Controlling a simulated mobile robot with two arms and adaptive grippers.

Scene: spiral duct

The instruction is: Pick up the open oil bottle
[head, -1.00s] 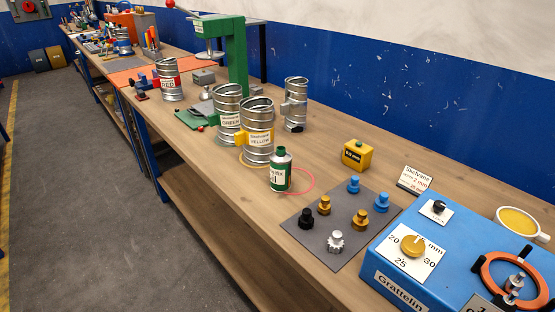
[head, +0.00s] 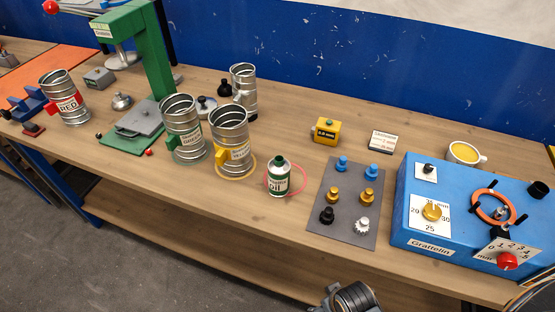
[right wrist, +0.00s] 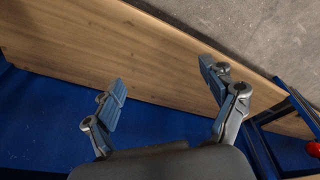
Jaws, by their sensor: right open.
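The oil bottle (head: 279,178) stands upright on the workbench in the head view. It is green and white with a narrow dark neck and the word "oil" on its label. Part of one of my arms shows at the bottom edge of the head view, away from the bottle. My left gripper is not in view.
Duct pieces labelled green (head: 183,130) and yellow (head: 229,138) stand left of the bottle. A grey mat (head: 347,222) with several knobs lies to its right, then a blue machine (head: 402,230). A yellow box (head: 326,131) stands behind. The bench front before the bottle is clear.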

